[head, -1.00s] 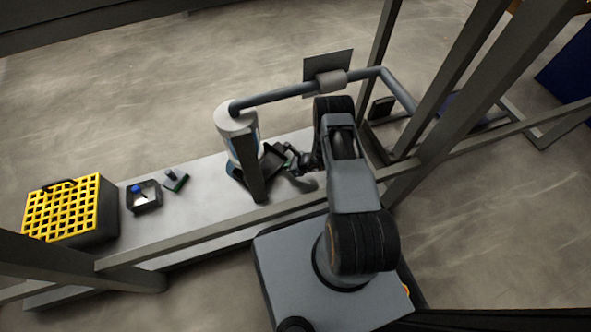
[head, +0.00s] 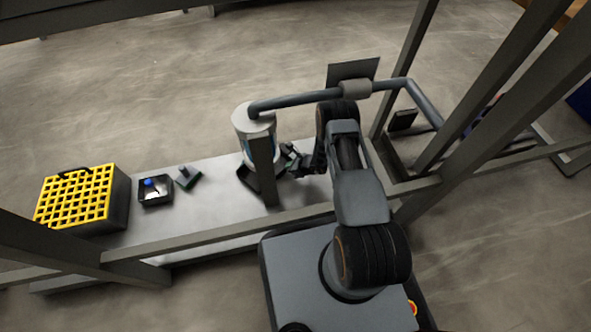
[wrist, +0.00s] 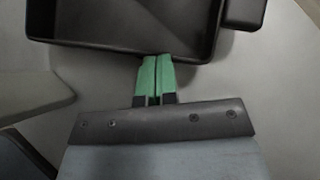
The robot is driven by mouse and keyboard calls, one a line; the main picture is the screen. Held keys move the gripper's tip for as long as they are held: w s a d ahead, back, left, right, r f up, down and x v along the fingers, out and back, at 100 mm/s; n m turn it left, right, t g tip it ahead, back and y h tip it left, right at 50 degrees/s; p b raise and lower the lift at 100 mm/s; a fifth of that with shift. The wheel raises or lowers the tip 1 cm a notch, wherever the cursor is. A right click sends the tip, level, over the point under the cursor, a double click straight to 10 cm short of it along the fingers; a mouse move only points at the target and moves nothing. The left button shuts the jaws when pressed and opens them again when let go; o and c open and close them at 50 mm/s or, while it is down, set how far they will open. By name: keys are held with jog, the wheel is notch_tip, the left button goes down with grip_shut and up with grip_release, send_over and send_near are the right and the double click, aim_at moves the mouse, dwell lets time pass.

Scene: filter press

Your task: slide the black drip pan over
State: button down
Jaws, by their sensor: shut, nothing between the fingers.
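The black drip pan (wrist: 130,25) fills the top of the wrist view, a shallow tray with raised walls and a tab at its right. In the head view the drip pan (head: 246,179) is mostly hidden behind an upright post and a grey-white cylinder. My gripper (wrist: 155,62) has green fingertips, closed together with nothing between them. The tips are at the pan's near wall and look to be touching it. In the head view my gripper (head: 290,156) is low over the grey bench, to the right of the pan.
The grey-white cylinder (head: 254,118) stands by the pan, with a pipe (head: 300,99) running right. The upright post (head: 263,172) and a long rail (head: 210,232) cross in front.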

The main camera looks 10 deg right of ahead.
jog(key=shift+s, duration=0.15)
jog(key=shift+s+d, duration=0.25)
jog(key=shift+d, duration=0.1)
jog(key=shift+s+d, duration=0.95)
jog(key=shift+d, duration=0.25)
jog(key=p+v, duration=0.5)
jog(key=v, duration=0.5)
